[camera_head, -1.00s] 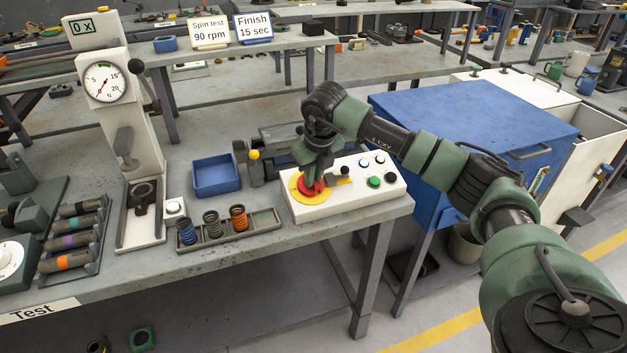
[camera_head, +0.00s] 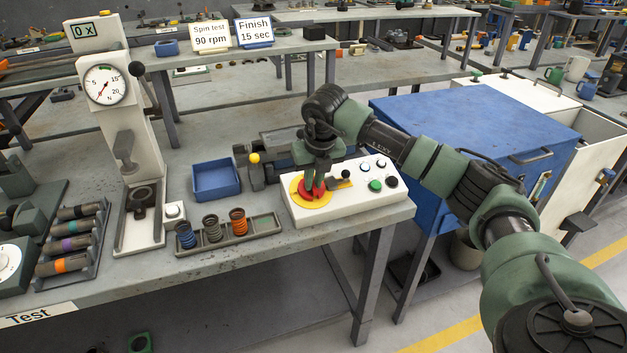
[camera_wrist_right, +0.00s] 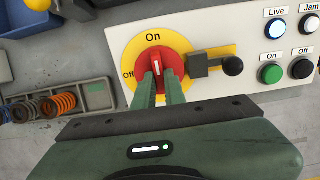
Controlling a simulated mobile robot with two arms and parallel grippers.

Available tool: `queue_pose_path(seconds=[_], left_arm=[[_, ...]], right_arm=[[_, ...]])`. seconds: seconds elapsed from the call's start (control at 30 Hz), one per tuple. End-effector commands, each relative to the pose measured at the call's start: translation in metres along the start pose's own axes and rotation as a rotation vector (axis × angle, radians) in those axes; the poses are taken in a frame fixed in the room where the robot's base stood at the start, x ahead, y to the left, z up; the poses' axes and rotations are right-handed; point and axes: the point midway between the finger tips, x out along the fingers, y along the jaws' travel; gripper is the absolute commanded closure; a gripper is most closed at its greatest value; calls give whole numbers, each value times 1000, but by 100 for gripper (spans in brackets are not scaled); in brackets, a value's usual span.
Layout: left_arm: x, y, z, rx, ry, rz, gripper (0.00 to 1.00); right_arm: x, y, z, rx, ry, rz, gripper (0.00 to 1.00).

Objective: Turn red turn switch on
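The red turn switch (camera_head: 304,188) sits on a yellow plate (camera_head: 320,204) on the left part of a white control box (camera_head: 352,204). In the right wrist view the red turn switch (camera_wrist_right: 150,62) has its white mark pointing up at the "On" label (camera_wrist_right: 153,37); "Off" is at the left. My right gripper (camera_head: 315,188) points down at the switch. In the right wrist view its fingers (camera_wrist_right: 160,84) stand on both sides of the switch's raised grip and appear closed on it. My left gripper is not in view.
A lever with a black knob (camera_wrist_right: 232,66) lies just right of the switch, close to my fingers. White, green and black buttons are farther right on the box. A spring tray (camera_head: 213,243) and a blue bin (camera_head: 215,179) stand to the left.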

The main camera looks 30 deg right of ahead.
Motion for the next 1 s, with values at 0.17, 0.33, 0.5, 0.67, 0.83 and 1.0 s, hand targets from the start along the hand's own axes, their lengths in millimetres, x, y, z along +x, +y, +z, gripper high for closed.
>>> queue_pose_path(seconds=[0.17,0.33,0.5,0.67,0.83,1.0], left_arm=[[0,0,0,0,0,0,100],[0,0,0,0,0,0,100],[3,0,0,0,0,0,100],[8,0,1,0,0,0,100],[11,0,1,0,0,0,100],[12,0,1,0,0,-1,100]], right_arm=[[-1,0,1,2,-3,1,67],[-1,0,1,1,-2,0,67],[-10,0,1,1,-4,0,67],[-38,0,2,1,-6,1,67],[-64,0,1,1,-5,2,67],[-77,0,1,1,-4,1,67]])
